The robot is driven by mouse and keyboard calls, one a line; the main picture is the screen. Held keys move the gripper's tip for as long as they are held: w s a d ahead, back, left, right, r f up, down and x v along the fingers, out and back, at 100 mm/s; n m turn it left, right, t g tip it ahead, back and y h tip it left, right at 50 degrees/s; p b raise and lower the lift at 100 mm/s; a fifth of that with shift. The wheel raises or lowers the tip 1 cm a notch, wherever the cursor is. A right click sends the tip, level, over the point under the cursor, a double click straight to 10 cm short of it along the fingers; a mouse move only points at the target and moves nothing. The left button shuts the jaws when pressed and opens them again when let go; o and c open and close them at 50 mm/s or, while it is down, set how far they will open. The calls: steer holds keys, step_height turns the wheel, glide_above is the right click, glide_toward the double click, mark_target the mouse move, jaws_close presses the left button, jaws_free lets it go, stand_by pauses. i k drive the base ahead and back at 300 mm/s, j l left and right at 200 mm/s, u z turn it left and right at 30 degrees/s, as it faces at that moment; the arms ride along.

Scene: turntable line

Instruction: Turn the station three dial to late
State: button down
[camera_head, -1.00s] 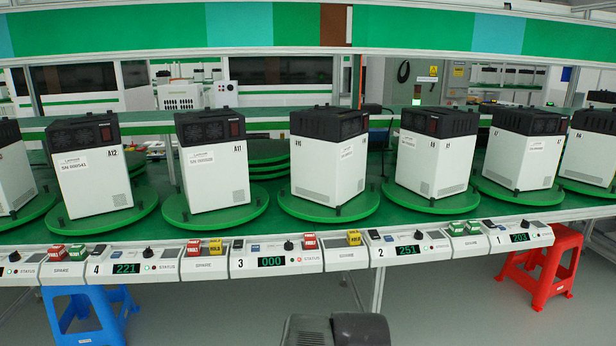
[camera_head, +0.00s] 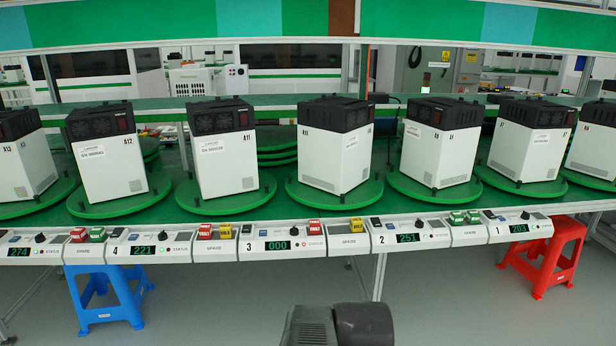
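The station three panel (camera_head: 252,232) is on the front rail near the middle of the view, marked 3. Its green display (camera_head: 277,245) reads 000. A small black knob (camera_head: 294,231), which looks like the station three dial, stands behind the display. Its pointer position and any printed labels are too small to read. A red block (camera_head: 314,228) sits right of the knob. A small reddish status light (camera_head: 303,245) is beside the display. Nothing touches the knob. My gripper does not show; only a dark grey part of my arm is at the bottom middle.
White boxes with black tops stand on green turntables (camera_head: 318,205) behind the rail. Neighbouring panels show 221 (camera_head: 143,250) and 251 (camera_head: 407,238). A blue stool (camera_head: 104,297) and a red stool (camera_head: 541,250) stand under the rail. The floor in front looks clear.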

mark_target(294, 232)
steer(key=i+j, duration=1.6)
